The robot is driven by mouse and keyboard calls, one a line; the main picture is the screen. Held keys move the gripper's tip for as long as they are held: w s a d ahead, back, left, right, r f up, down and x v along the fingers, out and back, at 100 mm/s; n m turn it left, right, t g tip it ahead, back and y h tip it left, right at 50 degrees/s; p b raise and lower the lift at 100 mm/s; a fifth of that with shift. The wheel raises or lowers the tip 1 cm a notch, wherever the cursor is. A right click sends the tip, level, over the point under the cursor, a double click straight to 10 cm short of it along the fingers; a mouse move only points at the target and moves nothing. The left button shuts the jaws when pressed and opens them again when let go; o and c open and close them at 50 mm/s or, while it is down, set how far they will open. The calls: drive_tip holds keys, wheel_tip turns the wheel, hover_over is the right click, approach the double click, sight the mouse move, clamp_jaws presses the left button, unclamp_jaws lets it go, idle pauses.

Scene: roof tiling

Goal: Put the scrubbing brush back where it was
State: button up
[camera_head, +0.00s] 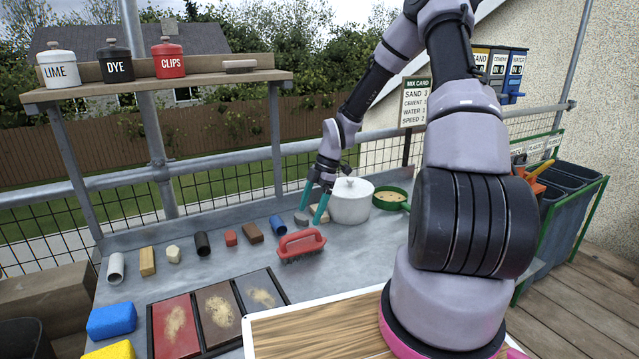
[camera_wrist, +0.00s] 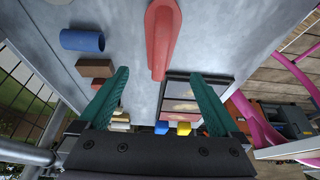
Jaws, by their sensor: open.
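The scrubbing brush, red with a looped handle (camera_head: 301,242), rests on the grey metal worktop (camera_head: 345,262), just behind the three-part colour tray. My gripper (camera_head: 310,218), with teal fingers, is open behind the brush, near the white lidded pot. In the wrist view the red brush (camera_wrist: 161,42) shows at the top middle, beyond the fingertips and apart from them.
A white pot (camera_head: 351,203) and a green sieve (camera_head: 390,198) stand right of my gripper. A blue cylinder (camera_head: 278,224) and several small blocks line the worktop. The colour tray (camera_head: 237,312) and sponges (camera_head: 111,320) lie in front. A shelf (camera_head: 160,87) holds labelled jars.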

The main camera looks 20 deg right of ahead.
drive_tip(key=s+d+r+m+t+h, duration=0.25)
drive_tip(key=r+m, duration=0.35)
drive_tip(key=r, duration=0.5)
drive_tip(key=s+d+r+m+t+h, duration=0.1)
drive_tip(key=s+r+m, duration=0.35)
drive_tip(key=r, duration=0.65)
drive_tip(key=s+r+m+t+y, duration=0.1)
drive_tip(key=s+r+m+t, duration=0.3)
drive_tip(key=s+r+m, duration=1)
drive_tip(key=shift+s+a+r+t, duration=0.15)
drive_tip(key=shift+s+r+t, duration=0.3)
drive_tip(key=shift+s, duration=0.45)
